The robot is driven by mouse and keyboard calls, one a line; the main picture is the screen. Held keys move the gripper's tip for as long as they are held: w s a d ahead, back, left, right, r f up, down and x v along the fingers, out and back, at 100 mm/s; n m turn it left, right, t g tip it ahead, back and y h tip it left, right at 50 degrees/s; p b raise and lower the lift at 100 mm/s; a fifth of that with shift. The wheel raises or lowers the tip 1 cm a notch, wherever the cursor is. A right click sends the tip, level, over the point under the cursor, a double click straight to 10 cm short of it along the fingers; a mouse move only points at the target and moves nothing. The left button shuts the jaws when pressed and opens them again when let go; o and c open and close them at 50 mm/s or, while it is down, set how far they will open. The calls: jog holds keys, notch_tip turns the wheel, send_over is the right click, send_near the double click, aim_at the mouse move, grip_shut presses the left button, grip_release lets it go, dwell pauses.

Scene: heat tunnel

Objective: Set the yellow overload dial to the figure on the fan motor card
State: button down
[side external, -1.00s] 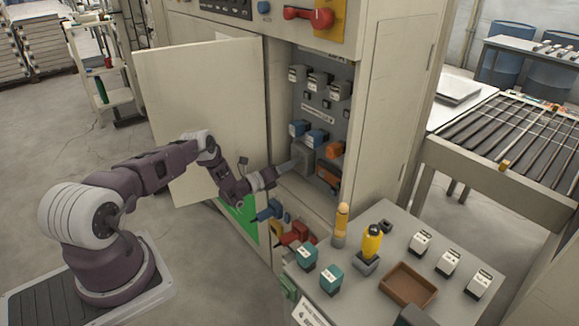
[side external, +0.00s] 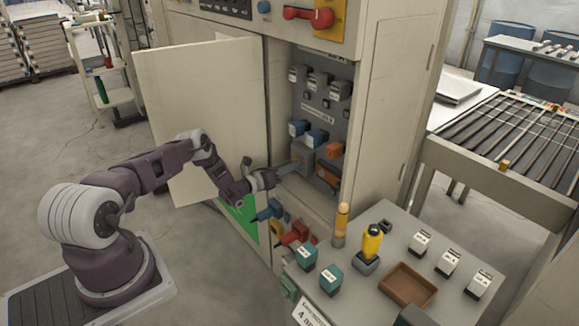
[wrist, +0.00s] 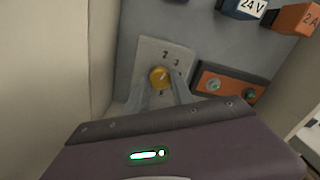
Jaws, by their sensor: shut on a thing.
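The yellow overload dial (wrist: 159,77) sits on a grey plate (wrist: 148,55) in the wrist view. I read a 2 and a 3 above and right of it; a mark below is unclear, and I cannot tell where the dial points. My gripper (wrist: 160,90) has one finger on each side of the dial and is shut on it. In the side view my gripper (side external: 287,168) reaches into the open cabinet at the grey box (side external: 303,153). A white card (side external: 311,313) on the bench's front edge shows a 4; its smaller print is unreadable.
An orange unit (wrist: 228,85) is close right of the dial, below a blue 24 V block (wrist: 243,8). The open cabinet door (side external: 205,110) stands left of my gripper. A bench (side external: 400,235) with several blocks and a brown tray (side external: 408,266) stands in front.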

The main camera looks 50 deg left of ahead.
jog(key=m, duration=1.2)
dwell(0.6)
jog(key=c, duration=1.1)
grip_release()
jog(key=s, duration=0.7)
